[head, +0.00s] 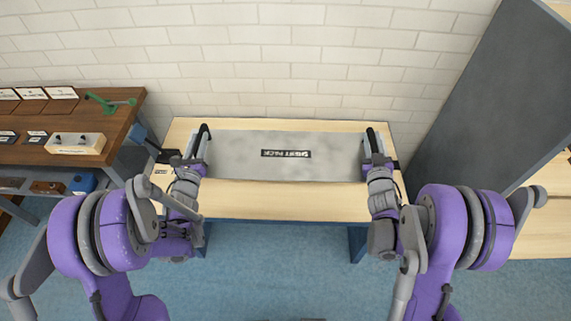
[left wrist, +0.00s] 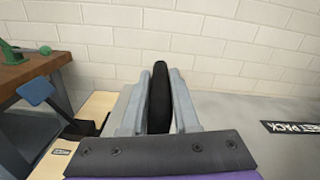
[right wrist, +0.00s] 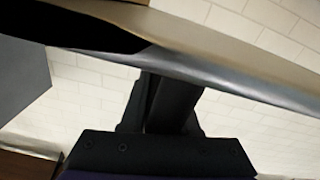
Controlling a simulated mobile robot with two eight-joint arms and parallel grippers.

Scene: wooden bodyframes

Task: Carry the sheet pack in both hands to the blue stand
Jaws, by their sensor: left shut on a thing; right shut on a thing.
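The sheet pack (head: 230,155) is a flat, wide grey slab with a black label, lying level between my grippers. My left gripper (head: 203,140) is shut on the black handle (left wrist: 160,95) at the pack's left end. My right gripper (head: 373,145) is shut on the black handle at its right end. The pack is over a light wooden table (head: 290,198) with blue legs; I cannot tell whether it touches the top. I see no separate blue stand for certain.
A dark brown bench (head: 60,125) at the left carries a green tool (head: 108,103) and a pale block (head: 76,143). A white brick wall (head: 280,60) is close behind. A large grey panel (head: 480,100) rises at the right. Blue floor (head: 285,265) is clear in front.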

